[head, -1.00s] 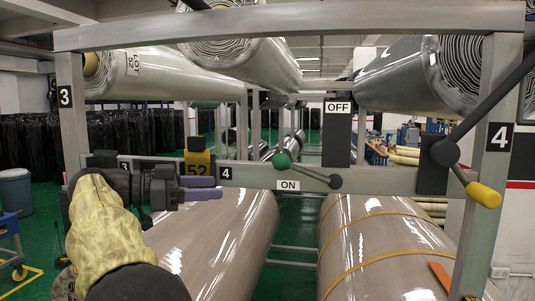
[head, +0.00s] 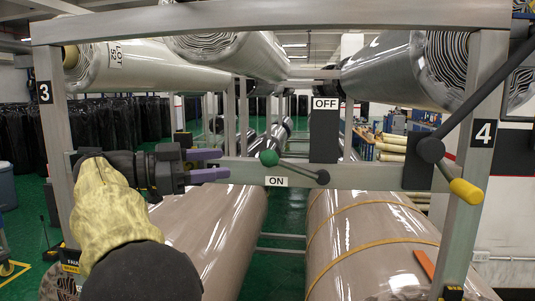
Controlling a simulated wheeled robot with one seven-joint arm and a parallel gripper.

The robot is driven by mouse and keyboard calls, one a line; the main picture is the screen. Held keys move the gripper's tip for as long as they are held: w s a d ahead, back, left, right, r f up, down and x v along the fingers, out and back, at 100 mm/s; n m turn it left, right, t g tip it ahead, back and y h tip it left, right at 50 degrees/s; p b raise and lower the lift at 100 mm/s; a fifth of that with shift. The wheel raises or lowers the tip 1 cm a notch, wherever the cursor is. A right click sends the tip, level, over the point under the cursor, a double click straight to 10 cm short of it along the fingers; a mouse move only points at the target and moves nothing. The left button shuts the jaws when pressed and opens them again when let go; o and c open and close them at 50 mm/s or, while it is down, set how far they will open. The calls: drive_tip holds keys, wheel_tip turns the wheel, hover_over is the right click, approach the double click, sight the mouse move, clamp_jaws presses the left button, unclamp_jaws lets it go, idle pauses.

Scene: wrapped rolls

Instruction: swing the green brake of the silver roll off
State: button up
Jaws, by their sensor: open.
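The green brake is a dark lever with a green ball knob (head: 269,158) at its left end and a dark round hub (head: 323,177) at its right end. It lies nearly level across the front rail, with the knob just above the ON label (head: 276,181). The OFF label (head: 325,104) sits higher, on a dark plate above the hub. My gripper (head: 225,163), with purple fingers, is open and empty. It points right, its tips a short gap left of the knob at about knob height. A silver-grey wrapped roll (head: 390,75) lies at upper right.
A second lever with a yellow end (head: 466,191) hangs on the right near post 4 (head: 483,133). The grey cross rail (head: 370,176) runs behind my gripper. Large brown rolls (head: 350,235) lie below; pale rolls (head: 130,65) lie above left.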

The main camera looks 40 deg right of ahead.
sight(261, 158)
drive_tip(key=p+x, duration=0.4)
drive_tip(key=x, duration=0.7)
drive_tip(key=shift+d, duration=0.1)
drive_tip(key=shift+s+d+f+p, duration=0.1)
drive_tip(key=shift+s+d+p, duration=0.05)
drive_tip(key=shift+d+p, duration=0.15)
drive_tip(key=shift+a, duration=0.1)
clamp_jaws()
drive_tip(key=shift+s, duration=0.1)
